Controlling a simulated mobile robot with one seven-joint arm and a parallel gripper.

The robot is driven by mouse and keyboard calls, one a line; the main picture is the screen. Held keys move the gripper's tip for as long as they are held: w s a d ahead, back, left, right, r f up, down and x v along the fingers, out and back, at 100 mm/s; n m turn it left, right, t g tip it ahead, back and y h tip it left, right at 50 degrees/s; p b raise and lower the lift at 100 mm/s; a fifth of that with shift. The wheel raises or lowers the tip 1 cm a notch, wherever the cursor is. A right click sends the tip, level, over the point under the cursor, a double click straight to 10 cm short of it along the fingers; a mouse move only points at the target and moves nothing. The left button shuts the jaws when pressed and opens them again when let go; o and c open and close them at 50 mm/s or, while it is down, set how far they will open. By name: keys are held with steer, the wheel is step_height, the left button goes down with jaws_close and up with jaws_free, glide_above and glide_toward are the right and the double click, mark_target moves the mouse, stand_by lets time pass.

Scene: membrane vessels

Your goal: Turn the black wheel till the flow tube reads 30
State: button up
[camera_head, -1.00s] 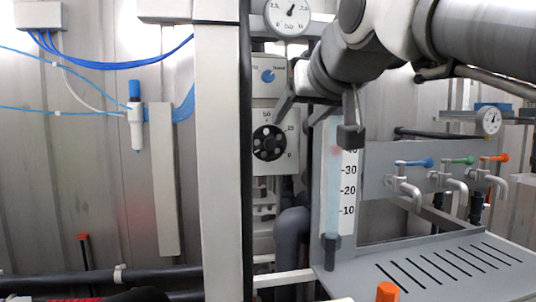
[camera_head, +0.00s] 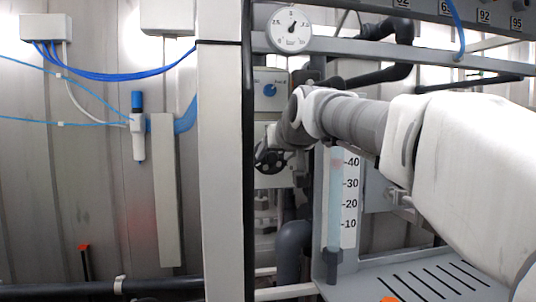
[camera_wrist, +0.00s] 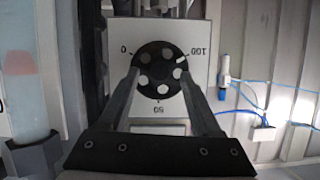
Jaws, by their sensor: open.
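The black wheel (camera_wrist: 160,52) is round with pale holes and a white mark near the 100 on its plate in the wrist view. My gripper (camera_wrist: 160,82) is open, one finger at each side of the wheel; I cannot tell whether they touch it. In the head view the wheel (camera_head: 268,166) is partly hidden behind my gripper. The flow tube (camera_head: 335,205) is pale blue, with a scale showing 10 to 40. In the wrist view a reddish float (camera_wrist: 20,63) shows in the tube, without readable numbers.
A blue knob (camera_head: 269,90) sits above the wheel, and a round gauge (camera_head: 291,28) above that. A pale upright post (camera_head: 221,170) stands left of the wheel. A slotted grey shelf (camera_head: 360,285) lies below right. Dark pipes (camera_head: 292,250) run below the wheel.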

steer(key=shift+w+a+f, duration=0.1)
steer(key=shift+w+f, duration=0.2)
steer(key=shift+w, duration=0.3)
jaws_close()
